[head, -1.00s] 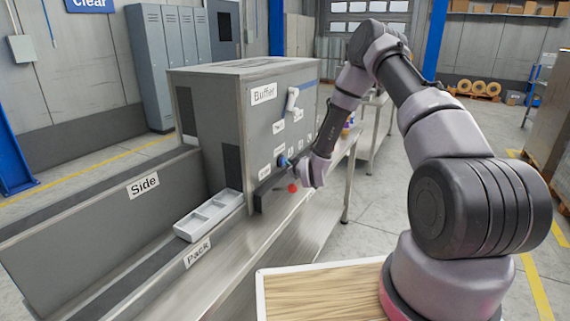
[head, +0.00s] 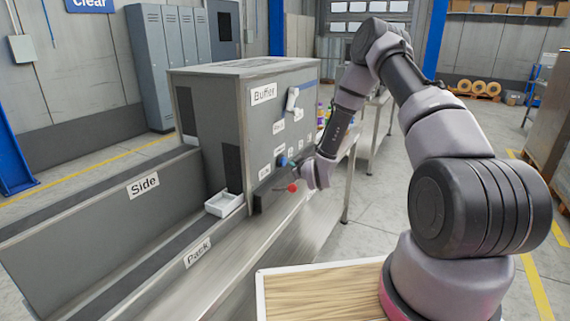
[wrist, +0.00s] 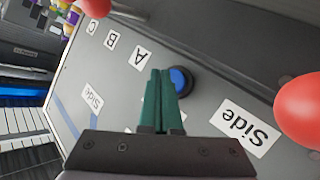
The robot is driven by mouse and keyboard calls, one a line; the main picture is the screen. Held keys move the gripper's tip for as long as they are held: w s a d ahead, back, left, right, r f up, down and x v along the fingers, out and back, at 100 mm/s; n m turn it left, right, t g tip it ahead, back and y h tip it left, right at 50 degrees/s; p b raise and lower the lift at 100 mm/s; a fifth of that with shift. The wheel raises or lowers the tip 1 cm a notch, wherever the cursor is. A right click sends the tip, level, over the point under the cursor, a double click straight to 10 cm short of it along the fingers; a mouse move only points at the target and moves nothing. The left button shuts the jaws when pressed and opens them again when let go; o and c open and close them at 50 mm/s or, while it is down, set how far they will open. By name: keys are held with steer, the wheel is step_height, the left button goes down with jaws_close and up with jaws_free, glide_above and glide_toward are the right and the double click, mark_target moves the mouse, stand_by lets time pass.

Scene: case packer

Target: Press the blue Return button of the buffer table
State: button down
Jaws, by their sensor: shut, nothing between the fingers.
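The blue button (head: 282,160) sits in a dark collar on the front panel of the grey buffer cabinet (head: 208,110). It also shows in the wrist view (wrist: 180,80), partly covered by my fingertips. My gripper (wrist: 160,72) has its green fingers together with nothing between them. Its tips point at the panel beside the left part of the button in that view. In the head view my gripper (head: 294,163) is just right of the button; I cannot tell whether it touches. The button's own label is not readable. A white tray (head: 225,204) sits at the cabinet's dark opening, partly inside.
Red balls stick out near the panel, one low in the head view (head: 292,187) and one at the right of the wrist view (wrist: 302,108). A Side label (wrist: 245,126) is near the button. The metal Pack table (head: 225,255) is bare in front of the tray.

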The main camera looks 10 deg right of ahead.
steer(key=s+d, duration=0.3)
steer(key=d, duration=0.2)
steer(key=shift+s, duration=0.25)
steer(key=s+d+r+m+g+h, duration=0.1)
steer(key=s+d+r+m, duration=0.1)
steer(key=r, duration=0.7)
steer(key=s+d+r+m+g, duration=0.1)
steer(key=s+r, duration=0.1)
steer(key=r, duration=0.6)
steer(key=s+d+r+m+g+h, duration=0.1)
steer(key=s+d+r+m, duration=0.1)
steer(key=r, duration=0.7)
steer(key=s+r+m+g, duration=0.1)
steer(key=s+r, duration=0.3)
steer(key=s, duration=0.6)
steer(key=s+a+r+m+g, duration=0.1)
steer(key=s+r+m, duration=0.2)
steer(key=s, duration=0.8)
steer(key=s+r+m+g+y, duration=0.1)
steer(key=s+r+m+g, duration=0.1)
steer(key=s+r, duration=0.4)
steer(key=s, duration=0.4)
steer(key=shift+s+a+r+m, duration=0.15)
steer(key=shift+s+r+m, duration=0.1)
steer(key=shift+s+m, duration=0.15)
steer(key=shift+w, duration=0.1)
